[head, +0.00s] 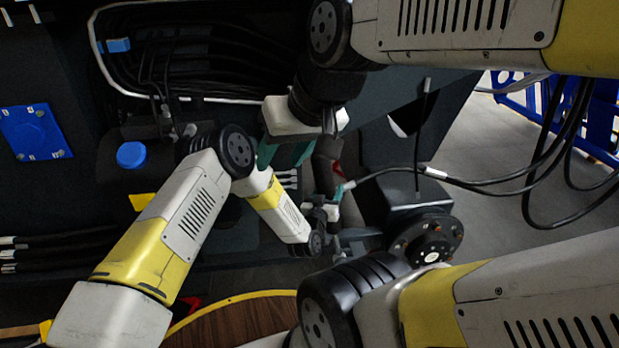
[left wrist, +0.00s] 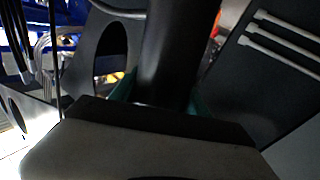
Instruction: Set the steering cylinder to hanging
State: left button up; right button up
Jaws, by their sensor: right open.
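My right gripper (head: 286,155) has a pale body and teal fingers, and is open near the middle of the head view. A dark tube, probably the steering cylinder (head: 326,168), stands just right of it, partly hidden. My left gripper (head: 333,200) is small and mostly hidden below that, past the end of my left arm. In the left wrist view, a thick dark cylinder (left wrist: 174,50) comes down between the teal fingers of my left gripper (left wrist: 165,98). Its near end and the fingertips are hidden, so I cannot tell whether they grip it.
A round dark wheel hub (head: 428,242) is right of centre. A hose (head: 480,184) runs from the right to a fitting near my left gripper. Black cables hang at right before a blue barrier (head: 600,120). The dark chassis with a blue plate (head: 35,132) fills the left.

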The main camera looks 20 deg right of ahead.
pick_arm(q)
grip_shut()
jog(key=shift+w+a+f+m+g+y, duration=0.15)
jog(key=shift+a+m, duration=0.2)
jog(key=shift+a, duration=0.25)
jog(key=shift+w+a+m+g+y, duration=0.1)
jog(key=shift+a+m, duration=0.2)
jog(key=shift+a, duration=0.35)
jog(key=shift+w+a+f+m+g+y, duration=0.15)
jog(key=shift+a+m, duration=0.2)
jog(key=shift+a, duration=0.25)
jog(key=o, duration=1.1)
grip_release()
jog(key=v, duration=0.7)
jog(key=shift+s+a, duration=0.25)
jog(key=shift+s, duration=0.05)
